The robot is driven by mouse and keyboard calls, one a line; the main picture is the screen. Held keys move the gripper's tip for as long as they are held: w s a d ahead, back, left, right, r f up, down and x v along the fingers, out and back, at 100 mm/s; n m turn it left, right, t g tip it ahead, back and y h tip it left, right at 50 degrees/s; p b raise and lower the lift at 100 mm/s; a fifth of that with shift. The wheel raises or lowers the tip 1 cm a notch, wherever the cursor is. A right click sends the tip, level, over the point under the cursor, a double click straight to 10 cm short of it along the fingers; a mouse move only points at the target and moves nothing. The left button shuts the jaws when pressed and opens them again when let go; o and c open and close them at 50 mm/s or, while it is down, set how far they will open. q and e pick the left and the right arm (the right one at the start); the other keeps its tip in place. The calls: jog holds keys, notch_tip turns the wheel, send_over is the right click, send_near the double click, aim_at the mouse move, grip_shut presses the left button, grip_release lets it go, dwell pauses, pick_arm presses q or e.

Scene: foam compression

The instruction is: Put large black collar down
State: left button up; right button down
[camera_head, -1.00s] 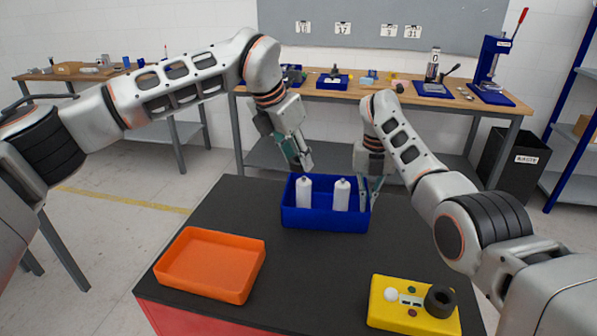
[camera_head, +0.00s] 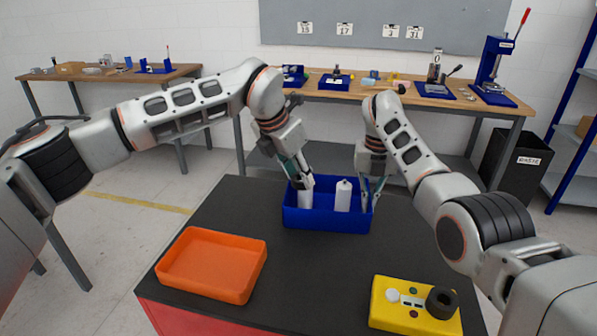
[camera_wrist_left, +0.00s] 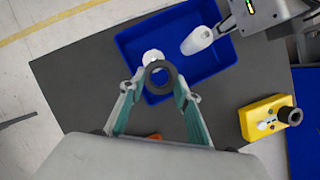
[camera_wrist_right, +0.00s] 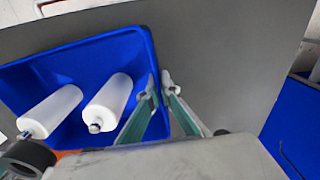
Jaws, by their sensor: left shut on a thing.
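My left gripper (camera_head: 301,182) is shut on a black collar (camera_wrist_left: 160,77), a thick ring that shows between its fingertips in the left wrist view. It is over the left white bottle (camera_head: 305,199), whose top shows just beside the ring in the left wrist view. Whether the collar touches the bottle cannot be told. The right white bottle (camera_head: 343,196) stands bare in the same blue bin (camera_head: 325,220).
A yellow block (camera_head: 405,318) with a black ring piece (camera_head: 441,302) sits at the table's front right. An orange tray (camera_head: 211,264) lies at the front left. The dark tabletop (camera_head: 320,270) between them is clear. A workbench (camera_head: 420,100) stands behind.

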pick_arm(q)
jog(key=o, duration=1.1)
jog(key=v, duration=1.3)
jog(key=shift+w+d+r, duration=0.1)
jog(key=shift+r, duration=0.05)
pick_arm(e)
jog(key=c, duration=2.2)
grip_release()
